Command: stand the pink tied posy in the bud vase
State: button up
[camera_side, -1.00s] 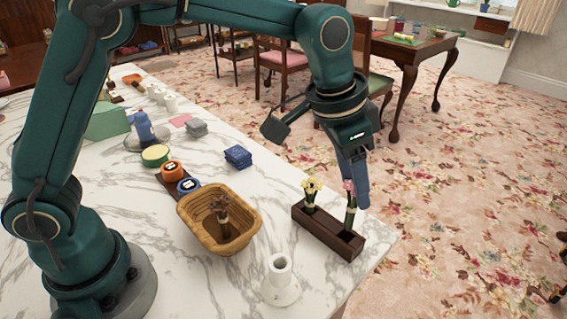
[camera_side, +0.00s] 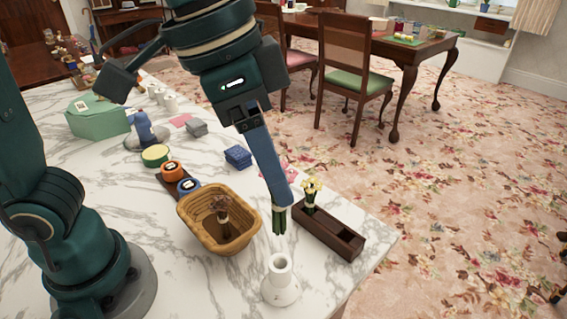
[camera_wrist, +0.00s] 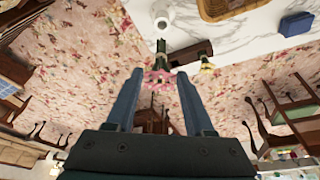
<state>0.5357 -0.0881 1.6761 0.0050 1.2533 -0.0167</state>
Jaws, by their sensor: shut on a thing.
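My gripper (camera_side: 280,198) is shut on the pink tied posy (camera_side: 279,222), whose green stems point down below the fingers. In the side view the fingers hide most of the bloom; the pink flowers show between the fingers in the wrist view (camera_wrist: 159,78). The white bud vase (camera_side: 281,283) stands upright on the marble top, its round mouth open. The stem ends are above the vase mouth and apart from it. The vase also shows at the top of the wrist view (camera_wrist: 161,16).
A dark wooden trough (camera_side: 338,238) to the right of the vase holds a yellow posy (camera_side: 311,193); its near slot is empty. A wicker basket (camera_side: 246,237) with a dark dried posy (camera_side: 221,208) stands behind left. A blue box (camera_side: 238,157) lies farther back.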

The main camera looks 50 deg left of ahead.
aim_at(274, 206)
jog(key=shift+f, duration=2.9)
jog(key=shift+f, duration=2.5)
jog(key=o, duration=1.2)
jog(key=v, duration=0.5)
